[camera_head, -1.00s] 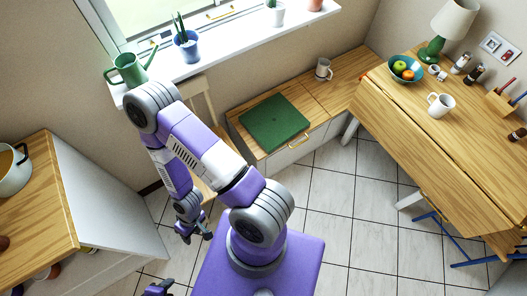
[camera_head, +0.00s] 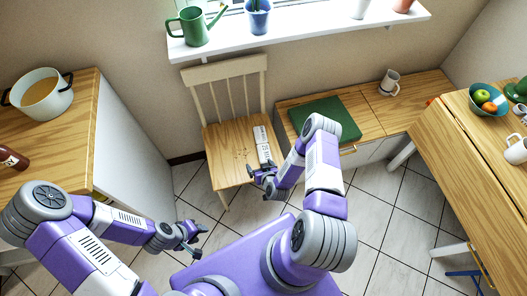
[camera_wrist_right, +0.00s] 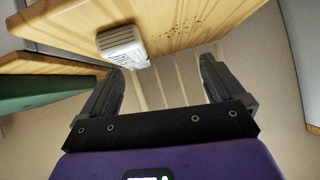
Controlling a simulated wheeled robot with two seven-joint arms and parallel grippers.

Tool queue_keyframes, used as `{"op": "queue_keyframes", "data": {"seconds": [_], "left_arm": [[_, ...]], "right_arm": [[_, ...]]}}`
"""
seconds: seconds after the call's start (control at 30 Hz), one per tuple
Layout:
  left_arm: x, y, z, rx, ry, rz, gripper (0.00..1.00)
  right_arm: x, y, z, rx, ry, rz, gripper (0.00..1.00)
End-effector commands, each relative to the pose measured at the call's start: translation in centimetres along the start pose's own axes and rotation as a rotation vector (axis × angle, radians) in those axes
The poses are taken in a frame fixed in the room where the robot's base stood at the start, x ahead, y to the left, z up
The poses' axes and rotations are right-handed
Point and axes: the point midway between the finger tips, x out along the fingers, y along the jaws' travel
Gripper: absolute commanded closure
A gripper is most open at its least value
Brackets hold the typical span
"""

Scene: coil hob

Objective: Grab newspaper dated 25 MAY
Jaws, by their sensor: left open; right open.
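A rolled white newspaper (camera_head: 262,142) with dark print lies on the right side of the wooden chair's seat (camera_head: 228,160). The print is too small to read with certainty. My right gripper (camera_head: 264,178) is open and empty at the seat's front right, just in front of the newspaper's near end. In the right wrist view, the newspaper (camera_wrist_right: 122,42) shows beyond the open fingers (camera_wrist_right: 160,82), nearer the left finger and apart from both. My left gripper (camera_head: 192,235) is open and empty above the floor, to the left of and below the chair.
A cabinet with a white pot (camera_head: 42,95) stands at left. A bench with a green cushion (camera_head: 330,118) stands right of the chair. The windowsill (camera_head: 300,30) holds a green watering can (camera_head: 193,27) and plants. A wooden table (camera_head: 460,150) is at right. Tiled floor between is clear.

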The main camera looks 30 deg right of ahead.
Motion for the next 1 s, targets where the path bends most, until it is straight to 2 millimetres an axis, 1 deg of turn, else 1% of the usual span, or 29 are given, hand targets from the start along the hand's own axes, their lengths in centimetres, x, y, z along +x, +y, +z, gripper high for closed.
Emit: {"op": "queue_keyframes", "data": {"seconds": [0.03, 0.1, 0.2, 0.3, 0.57, 0.73, 0.8, 0.9, 1.0], "left_arm": [[1.4, -0.5, -0.1, 0.0, 0.0, 0.0, 0.57], [2.0, -0.7, -0.1, 0.001, 0.0, 0.0, 0.57], [2.5, -0.9, -0.1, 0.001, 0.0, 0.0, 0.57], [2.8, -1.0, -0.1, 0.001, 0.001, 0.001, 0.57], [3.9, -1.4, -0.2, 0.001, 0.001, 0.001, 0.57], [5.2, -1.9, -0.2, 0.001, 0.001, 0.001, 0.57], [5.5, -2.0, -0.3, 0.001, 0.001, 0.001, 0.57], [5.7, -2.1, -0.3, 0.001, 0.001, 0.001, 0.57], [5.7, -2.1, -0.3, 0.001, 0.001, 0.001, 0.57]], "right_arm": [[1.3, 1.6, 1.5, -0.01, 0.065, 0.045, 0.04], [1.9, 3.2, 1.8, -0.031, 0.138, 0.094, 0.04], [2.2, 4.5, 2.0, -0.052, 0.202, 0.141, 0.04], [2.6, 5.2, 2.0, -0.061, 0.232, 0.163, 0.04], [5.3, 5.5, 1.2, -0.064, 0.238, 0.168, 0.04], [7.9, 5.2, 0.5, -0.062, 0.238, 0.166, 0.04], [8.8, 5.4, 0.3, -0.064, 0.237, 0.167, 0.04], [9.4, 5.5, 0.0, -0.064, 0.236, 0.166, 0.04], [9.6, 5.5, -0.1, -0.063, 0.235, 0.165, 0.04]]}}
